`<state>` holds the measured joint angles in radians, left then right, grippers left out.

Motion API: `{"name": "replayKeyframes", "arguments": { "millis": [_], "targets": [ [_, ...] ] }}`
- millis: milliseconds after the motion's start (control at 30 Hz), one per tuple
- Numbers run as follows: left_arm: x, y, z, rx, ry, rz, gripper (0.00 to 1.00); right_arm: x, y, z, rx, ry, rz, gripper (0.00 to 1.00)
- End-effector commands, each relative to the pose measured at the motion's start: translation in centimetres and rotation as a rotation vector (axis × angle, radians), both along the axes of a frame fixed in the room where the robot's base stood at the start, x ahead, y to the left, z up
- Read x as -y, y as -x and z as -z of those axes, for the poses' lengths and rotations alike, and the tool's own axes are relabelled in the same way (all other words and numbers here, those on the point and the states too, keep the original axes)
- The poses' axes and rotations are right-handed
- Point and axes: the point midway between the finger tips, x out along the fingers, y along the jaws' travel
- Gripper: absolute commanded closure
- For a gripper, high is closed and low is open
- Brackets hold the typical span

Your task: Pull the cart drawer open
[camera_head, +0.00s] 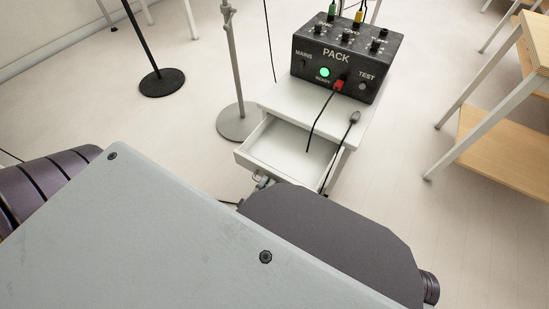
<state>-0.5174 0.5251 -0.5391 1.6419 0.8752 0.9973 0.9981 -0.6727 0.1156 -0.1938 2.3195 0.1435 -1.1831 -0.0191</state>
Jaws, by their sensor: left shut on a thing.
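The white cart (302,103) stands at upper centre. Its drawer (284,143) is pulled out toward me, and its pale inside looks empty apart from a dark cable hanging across it. My left gripper (262,181) is at the lower front of the drawer and is shut. It appears to be on the drawer's handle, but my own arm hides most of the fingers and the handle. My right gripper is not in view.
A black PACK box (340,62) with a lit green button and a red plug stands on the cart. A stand with a grey round base (238,122) is left of the cart. A black-based stand (161,83) is farther left. A wooden shelf unit (500,130) is at right.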

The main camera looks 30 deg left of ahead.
Motion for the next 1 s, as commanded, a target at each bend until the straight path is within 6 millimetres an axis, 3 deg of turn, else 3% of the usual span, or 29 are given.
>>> {"name": "replayKeyframes", "arguments": {
  "millis": [200,567,600,767,1000],
  "targets": [
    [0.0,1.7,0.1,-0.003,0.000,0.002,1.00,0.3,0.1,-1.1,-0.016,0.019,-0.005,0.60],
    [0.0,1.8,0.1,-0.003,0.000,0.002,1.00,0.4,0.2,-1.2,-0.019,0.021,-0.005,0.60],
    [0.0,1.8,0.1,-0.003,0.000,0.002,0.88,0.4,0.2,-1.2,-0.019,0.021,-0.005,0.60],
    [0.0,1.8,0.1,-0.002,0.000,0.001,0.69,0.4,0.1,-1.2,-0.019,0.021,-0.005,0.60],
    [-0.1,1.8,0.0,-0.001,0.000,0.001,0.69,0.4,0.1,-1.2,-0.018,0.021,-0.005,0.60]
  ]
}}
